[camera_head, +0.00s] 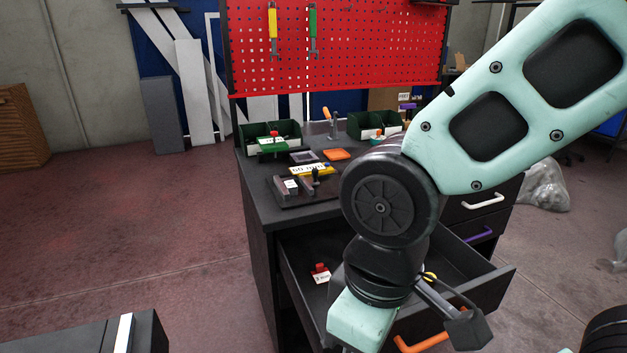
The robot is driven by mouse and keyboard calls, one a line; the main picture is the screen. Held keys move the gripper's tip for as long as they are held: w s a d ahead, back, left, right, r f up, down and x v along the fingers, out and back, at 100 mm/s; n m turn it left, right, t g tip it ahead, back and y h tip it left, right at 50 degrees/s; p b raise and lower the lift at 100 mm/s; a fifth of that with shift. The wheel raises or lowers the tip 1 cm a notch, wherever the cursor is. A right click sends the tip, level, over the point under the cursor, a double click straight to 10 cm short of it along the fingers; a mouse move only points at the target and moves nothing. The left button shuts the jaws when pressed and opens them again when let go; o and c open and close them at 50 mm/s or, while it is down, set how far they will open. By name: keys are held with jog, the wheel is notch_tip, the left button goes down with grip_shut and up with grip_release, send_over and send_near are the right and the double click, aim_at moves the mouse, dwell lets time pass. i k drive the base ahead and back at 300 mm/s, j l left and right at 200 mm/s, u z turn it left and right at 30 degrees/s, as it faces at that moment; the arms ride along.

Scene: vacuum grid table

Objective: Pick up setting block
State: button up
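I cannot tell for certain which piece is the setting block. A small red piece with a white label (320,273) lies in the open drawer (296,290), left of my wrist. On the bench top, a dark fixture with a small white label (291,187) sits near the left front edge, with a yellow labelled block (311,170) just behind it. My arm comes down from the upper right and its wrist hangs over the open drawer, hiding much of the drawer's inside. My gripper's fingertips are not visible.
Green bins (272,134) stand at the back of the bench (258,199), below a red pegboard (340,50). An orange tray (337,154) lies mid-bench.

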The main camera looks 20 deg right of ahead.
aim_at(291, 185)
jog(key=i+l+u, duration=0.1)
jog(key=u, duration=0.35)
jog(key=i+l+u, duration=0.25)
jog(key=u, duration=0.2)
jog(key=i, duration=0.05)
